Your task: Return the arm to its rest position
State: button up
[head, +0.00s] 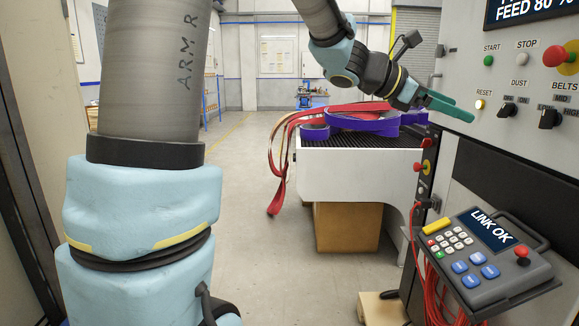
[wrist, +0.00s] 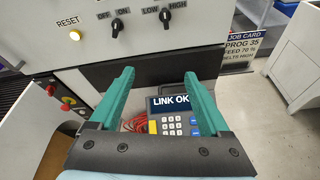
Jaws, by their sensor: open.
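My gripper (head: 448,104) is at the upper right in the head view, in front of the machine's control panel (head: 530,78). Its two green fingers point right, toward the panel. In the wrist view my gripper (wrist: 158,95) shows both fingers spread apart with nothing between them. Past the fingers are the dark strip below the panel and a pendant (wrist: 178,118) reading LINK OK. My arm (head: 335,60) reaches across the top of the head view.
The pendant (head: 487,262) sits on a bracket at the lower right, with red cables below. A white table (head: 350,175) carries purple and red straps (head: 360,122). A cardboard box (head: 347,226) is under it. Floor (head: 245,250) left of the table is mostly clear.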

jog(key=a+f+m+t+y, duration=0.1)
jog(key=a+f+m+y, duration=0.55)
jog(key=a+f, duration=1.2)
jog(key=s+a+f+m+y, duration=0.2)
jog(key=a+f+m+y, duration=0.1)
jog(key=a, duration=0.8)
jog(key=s+a+f+m+y, duration=0.2)
jog(key=a+f+m+y, duration=0.2)
jog(key=a, duration=0.6)
jog(key=shift+s+a+f+m+t, duration=0.4)
jog(key=shift+f+m, duration=0.5)
jog(key=shift+m, duration=0.35)
